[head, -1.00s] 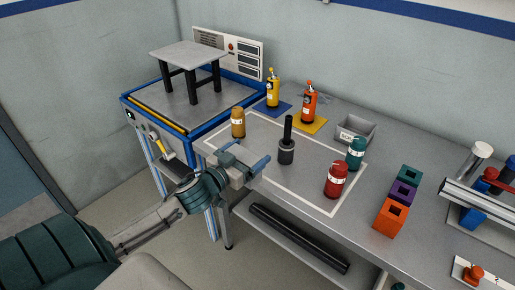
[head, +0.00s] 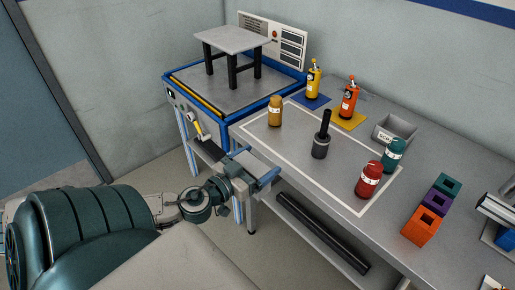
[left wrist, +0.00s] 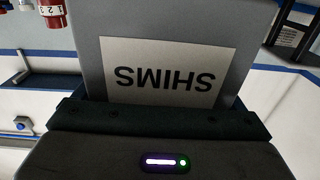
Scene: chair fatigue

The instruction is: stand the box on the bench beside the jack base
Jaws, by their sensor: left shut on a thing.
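My left gripper (head: 254,173) is shut on a grey box (left wrist: 170,25). In the left wrist view the box carries a pale label reading SHIMS, upside down in that picture. In the head view the box is hard to tell apart from the gripper, which appears at the front-left edge of the bench (head: 268,142). A dark cylinder with an upright black post (head: 321,146), which looks like the jack base, stands on the bench inside a white outline, to the right of the gripper. My right gripper is not in view.
An amber bottle (head: 275,111), a red bottle (head: 369,180) and a teal bottle (head: 392,155) stand around the cylinder. A grey bin (head: 395,131) is behind. Coloured blocks (head: 421,227) are at right. A stool (head: 233,42) stands on the blue-framed tester. Bench surface left of the cylinder is clear.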

